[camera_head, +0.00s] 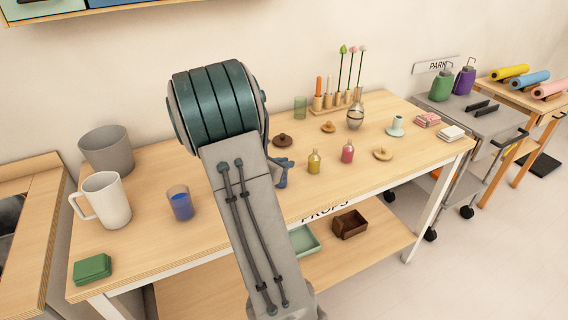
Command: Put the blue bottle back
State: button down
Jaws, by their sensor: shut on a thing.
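My arm crosses the middle of the view and hides most of my gripper. A small blue shape, which looks like the blue bottle (283,166) at my gripper (281,181), shows just right of the arm over the wooden table. My gripper is shut on it; the fingertips are not clear, and I cannot tell whether the bottle touches the table. A yellow bottle (314,163) and a pink bottle (347,153) stand upright on the table to the right of it.
A grey cart (480,118) stands right.

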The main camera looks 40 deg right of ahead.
jog(key=shift+f, duration=0.2)
jog(key=c, duration=1.4)
grip_release()
jog(key=shift+r, duration=0.1)
jog(key=shift+c, duration=0.2)
jog(key=shift+r, duration=0.1)
jog(key=shift+a+r, duration=0.15)
jog(key=shift+a, duration=0.1)
jog(key=v, duration=1.1)
jog(key=s+a+r+m+t+y, duration=0.1)
jog(key=s+a+r+m+y, duration=0.2)
jog(key=s+a+m+y, duration=1)
jog(key=s+a+m, duration=0.4)
jog(key=a+m, duration=0.2)
jog(key=a, duration=0.1)
jog(key=shift+a+m, duration=0.4)
